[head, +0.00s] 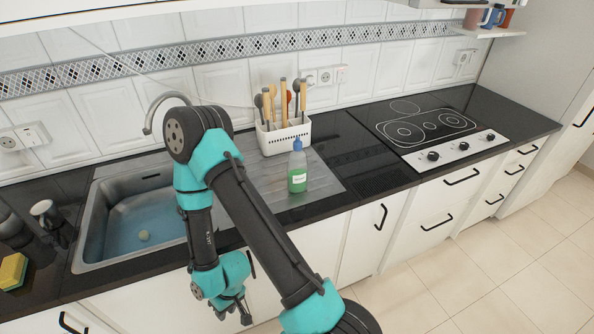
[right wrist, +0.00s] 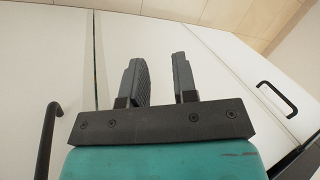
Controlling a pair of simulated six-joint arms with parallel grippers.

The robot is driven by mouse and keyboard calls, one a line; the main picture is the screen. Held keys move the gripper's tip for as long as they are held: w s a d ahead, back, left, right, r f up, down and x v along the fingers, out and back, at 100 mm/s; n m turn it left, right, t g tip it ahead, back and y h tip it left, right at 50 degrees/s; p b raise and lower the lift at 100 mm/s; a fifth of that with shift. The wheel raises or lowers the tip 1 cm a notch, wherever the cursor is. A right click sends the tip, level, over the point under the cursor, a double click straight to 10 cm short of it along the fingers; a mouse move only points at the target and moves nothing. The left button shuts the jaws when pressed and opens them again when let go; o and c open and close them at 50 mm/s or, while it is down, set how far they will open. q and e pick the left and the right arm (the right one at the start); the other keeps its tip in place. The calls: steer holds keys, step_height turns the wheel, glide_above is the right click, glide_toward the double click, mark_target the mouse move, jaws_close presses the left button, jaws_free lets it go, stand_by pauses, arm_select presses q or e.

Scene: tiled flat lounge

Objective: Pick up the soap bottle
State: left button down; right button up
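The soap bottle (head: 297,168) stands upright on the metal drainboard right of the sink. It is clear with green liquid, a white label and a blue pump top. My right gripper (head: 238,316) hangs in front of the cabinet fronts, below the counter edge, to the left of the bottle and apart from it. In the right wrist view my right gripper (right wrist: 161,78) shows two dark fingers with a gap between them and nothing held. The bottle is not in the right wrist view. My left gripper is not in view.
A white utensil holder (head: 284,136) stands right behind the bottle. The sink (head: 95,225) lies left, with a yellow-green sponge (head: 12,271) at far left. The stove (head: 427,125) is to the right. The counter edge and cabinet handles (head: 381,216) stick out near my arm.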

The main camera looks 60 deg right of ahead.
steer(key=o, duration=1.3)
steer(key=shift+o, duration=0.2)
